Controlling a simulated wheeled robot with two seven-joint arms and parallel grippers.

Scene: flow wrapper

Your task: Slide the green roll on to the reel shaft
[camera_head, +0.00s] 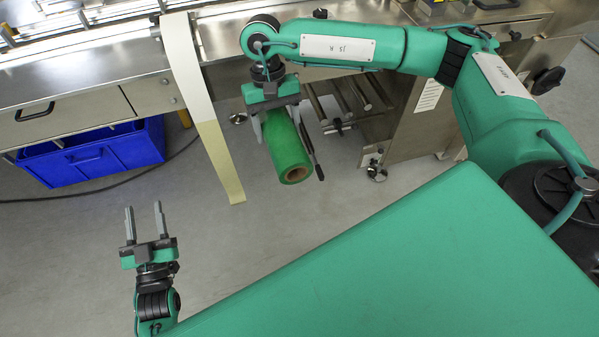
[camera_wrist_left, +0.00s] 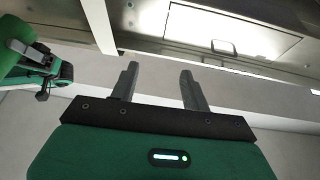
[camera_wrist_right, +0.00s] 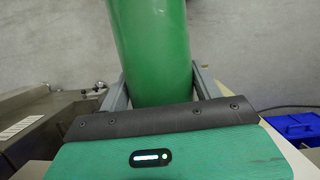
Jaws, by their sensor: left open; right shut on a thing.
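The green roll (camera_head: 287,148) has a brown cardboard core, whose open end faces me in the head view. My right gripper (camera_head: 279,113) is shut on the roll and holds it above the floor, in front of the machine. In the right wrist view the roll (camera_wrist_right: 152,45) sits between the two fingers (camera_wrist_right: 160,85). My left gripper (camera_head: 144,208) is open and empty, low at the left; its spread fingers also show in the left wrist view (camera_wrist_left: 160,70). Several metal rods (camera_head: 342,101) stick out of the machine behind and right of the roll; I cannot tell which is the reel shaft.
A pale film strip (camera_head: 190,70) hangs over the machine's edge, left of the roll. A dark lever (camera_head: 312,152) shows close to the roll's right. A blue crate (camera_head: 90,157) stands under the counter (camera_head: 95,85) at the left. The floor between my grippers is clear.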

